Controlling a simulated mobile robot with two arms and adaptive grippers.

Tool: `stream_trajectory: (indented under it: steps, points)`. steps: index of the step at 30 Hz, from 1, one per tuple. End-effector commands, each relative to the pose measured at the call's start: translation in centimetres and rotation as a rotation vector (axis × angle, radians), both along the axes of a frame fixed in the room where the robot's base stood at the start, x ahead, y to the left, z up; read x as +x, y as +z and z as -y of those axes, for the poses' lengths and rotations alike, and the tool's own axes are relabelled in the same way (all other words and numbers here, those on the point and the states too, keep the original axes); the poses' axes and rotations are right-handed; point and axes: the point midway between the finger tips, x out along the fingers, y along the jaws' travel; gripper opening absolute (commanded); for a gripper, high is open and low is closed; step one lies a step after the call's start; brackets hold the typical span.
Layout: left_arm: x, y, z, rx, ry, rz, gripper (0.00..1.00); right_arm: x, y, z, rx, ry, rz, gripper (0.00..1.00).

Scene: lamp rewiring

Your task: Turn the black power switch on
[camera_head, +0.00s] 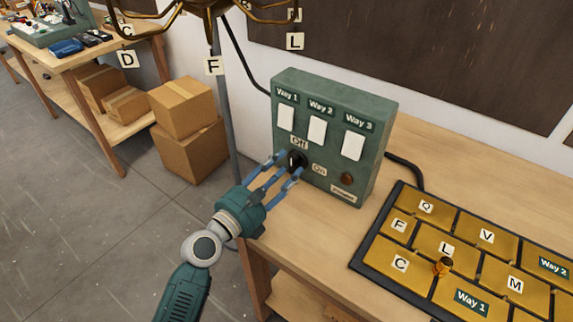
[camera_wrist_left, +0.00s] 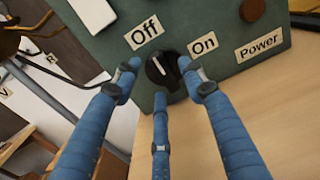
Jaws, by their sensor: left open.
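The black power switch (camera_head: 297,161) is a round knob low on the front of the green switch box (camera_head: 380,135), between the "Off" label (camera_head: 299,142) and the "On" label (camera_head: 320,169). In the left wrist view the knob (camera_wrist_left: 166,69) shows a white mark that leans toward the "Off" label (camera_wrist_left: 144,33); the "On" label (camera_wrist_left: 204,43) is to its right. My left gripper (camera_head: 283,165) is open, with its blue fingers spread around the knob. In the wrist view its fingertips (camera_wrist_left: 163,82) sit left, right and below the knob; contact cannot be told. My right gripper is not in view.
The box carries three white switches marked Way 1, Way 2 and Way 3, and a brown round light (camera_head: 347,178) above the "Power" label. A yellow lettered board (camera_head: 392,280) lies on the wooden table (camera_head: 310,235). Cardboard boxes (camera_head: 190,150) stand on the floor at left.

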Motion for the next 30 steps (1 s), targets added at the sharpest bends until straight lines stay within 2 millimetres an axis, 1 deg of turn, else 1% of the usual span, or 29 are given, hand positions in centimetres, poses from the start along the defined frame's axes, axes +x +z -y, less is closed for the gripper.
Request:
stream_trajectory:
  steps: [3,6,13,14,15,17,19,20,30]
  points:
    - [0.83,0.04,0.57,0.000,0.001,0.000,0.42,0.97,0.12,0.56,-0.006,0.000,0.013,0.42]
    - [1.09,0.01,0.77,0.001,0.001,0.001,0.42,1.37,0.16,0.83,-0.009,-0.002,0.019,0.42]
    - [1.10,0.00,0.80,0.001,0.001,0.001,0.42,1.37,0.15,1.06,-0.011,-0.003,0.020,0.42]
    - [1.10,0.00,0.80,0.001,0.001,0.001,0.38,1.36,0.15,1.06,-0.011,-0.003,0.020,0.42]
    - [1.09,0.00,0.79,0.001,0.001,0.001,0.30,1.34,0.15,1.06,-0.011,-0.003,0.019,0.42]
    - [1.09,-0.01,0.78,0.001,0.001,0.001,0.18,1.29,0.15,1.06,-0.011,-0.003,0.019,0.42]
    - [1.08,-0.01,0.79,0.001,0.001,0.001,0.04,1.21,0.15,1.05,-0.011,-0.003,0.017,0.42]
    - [1.08,-0.01,0.77,0.001,0.001,0.001,0.00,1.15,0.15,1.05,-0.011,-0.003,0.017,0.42]
    - [1.06,0.01,0.79,0.027,0.000,0.019,0.00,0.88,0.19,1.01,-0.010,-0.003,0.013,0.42]
